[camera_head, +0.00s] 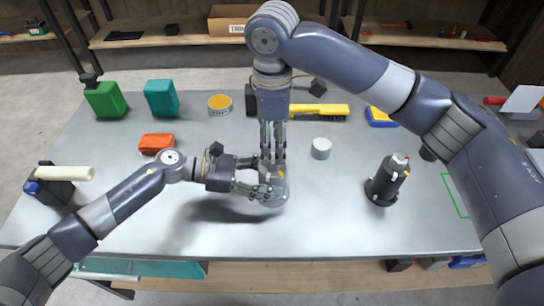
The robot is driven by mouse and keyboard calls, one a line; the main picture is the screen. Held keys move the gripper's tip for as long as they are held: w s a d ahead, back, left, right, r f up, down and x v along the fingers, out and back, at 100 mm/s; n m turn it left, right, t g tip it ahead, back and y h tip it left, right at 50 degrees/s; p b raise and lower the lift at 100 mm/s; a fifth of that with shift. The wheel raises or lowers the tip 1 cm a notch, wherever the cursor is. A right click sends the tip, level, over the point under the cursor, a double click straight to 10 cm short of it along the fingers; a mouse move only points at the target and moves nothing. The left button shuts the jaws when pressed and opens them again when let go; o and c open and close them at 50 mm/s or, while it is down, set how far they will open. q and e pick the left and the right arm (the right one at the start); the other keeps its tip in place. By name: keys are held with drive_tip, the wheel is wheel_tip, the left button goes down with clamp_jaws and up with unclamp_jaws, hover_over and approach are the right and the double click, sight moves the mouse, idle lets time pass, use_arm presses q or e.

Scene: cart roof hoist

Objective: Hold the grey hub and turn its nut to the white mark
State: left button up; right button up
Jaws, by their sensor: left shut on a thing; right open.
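The grey hub (274,199) stands on the grey table near its middle, largely hidden by the fingers of both grippers. My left gripper (264,186) reaches in from the left and is shut on the hub. My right gripper (273,162) points straight down from above and is open, its fingertips directly over the hub's top. A small yellow patch shows at the fingertips. The nut is hidden or too small to make out, and I cannot tell the white mark or whether the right fingers touch anything.
A black cylinder with a red and white top (384,182) and a white cylinder (321,148) stand to the right. The front middle of the table is clear.

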sight(272, 158)
drive_tip(key=shift+f, duration=2.3)
drive_tip(key=c, duration=1)
drive_tip(key=shift+m, duration=1.2)
